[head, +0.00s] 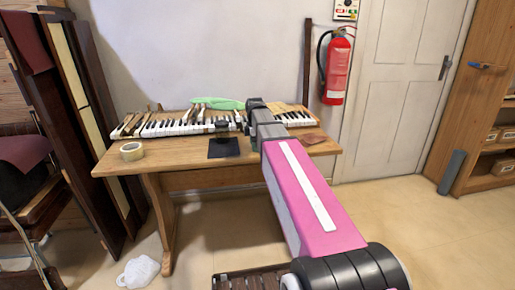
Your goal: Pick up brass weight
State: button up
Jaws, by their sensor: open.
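My arm reaches over the wooden table, and its grey end is above the piano keyboard. My gripper (224,129) appears as a small dark shape left of the arm's end, just beyond the black square pad (223,148). I take it to be open, with nothing seen between its fingers. I cannot make out the brass weight; it is too small to tell or hidden by my arm and gripper. The piano keyboard (172,128) lies along the back of the table, with some keys lifted or loose at its left end.
A tape roll (132,151) sits at the left of the wooden table (185,158). A green cloth (222,103) lies behind the keys. A brown flat piece (313,138) is at the right. A fire extinguisher (336,72) hangs on the wall. A white bag (139,271) lies on the floor.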

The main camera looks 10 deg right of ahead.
jog(key=c, duration=1.1)
jog(key=shift+r, duration=0.15)
jog(key=shift+r, duration=0.6)
notch_tip(320, 180, up, 2)
jog(key=shift+r, duration=0.25)
jog(key=s+a+r, duration=0.1)
jog(key=a+r, duration=0.1)
jog(key=a, duration=0.1)
jog(key=s+a+r, duration=0.2)
jog(key=a, duration=0.2)
jog(key=s+a+r, duration=0.1)
jog(key=a+r, duration=0.2)
jog(key=shift+s+a, duration=0.3)
jog(key=shift+a, duration=0.05)
